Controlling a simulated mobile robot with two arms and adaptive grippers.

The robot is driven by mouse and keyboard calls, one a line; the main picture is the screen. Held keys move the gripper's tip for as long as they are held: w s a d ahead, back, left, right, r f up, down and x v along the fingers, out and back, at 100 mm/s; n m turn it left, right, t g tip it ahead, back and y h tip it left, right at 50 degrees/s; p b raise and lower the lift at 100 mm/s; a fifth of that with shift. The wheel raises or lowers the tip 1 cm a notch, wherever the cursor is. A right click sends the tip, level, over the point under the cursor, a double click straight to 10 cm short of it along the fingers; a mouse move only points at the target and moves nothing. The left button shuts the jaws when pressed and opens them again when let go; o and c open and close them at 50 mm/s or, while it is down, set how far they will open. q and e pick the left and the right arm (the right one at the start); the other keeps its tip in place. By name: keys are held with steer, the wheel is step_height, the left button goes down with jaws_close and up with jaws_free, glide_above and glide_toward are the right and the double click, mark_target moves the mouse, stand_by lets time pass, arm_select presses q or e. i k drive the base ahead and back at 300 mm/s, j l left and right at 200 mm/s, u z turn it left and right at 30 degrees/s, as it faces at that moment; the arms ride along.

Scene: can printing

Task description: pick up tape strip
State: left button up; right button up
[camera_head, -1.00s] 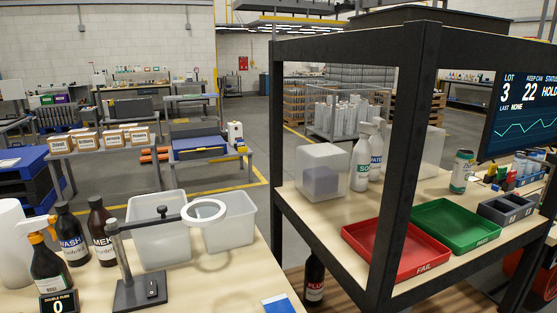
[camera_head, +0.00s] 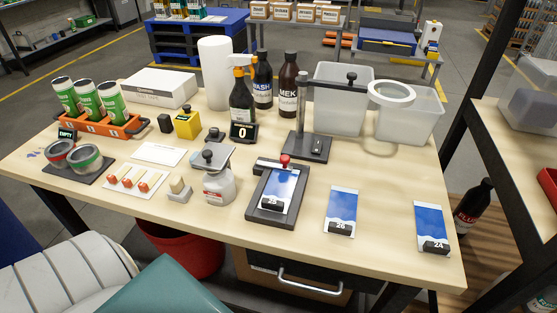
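A few short pale strips with orange-red pieces on them (camera_head: 143,186) lie on the table at the left, in front of a blank white card (camera_head: 158,154). They look like tape strips, but they are too small to be sure. Neither of my grippers shows in the head view.
An orange rack (camera_head: 95,128) of green cans stands behind. Bare wood lies along the front edge.

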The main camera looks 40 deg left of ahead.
mark_target(144, 188)
steer(key=u, duration=2.15)
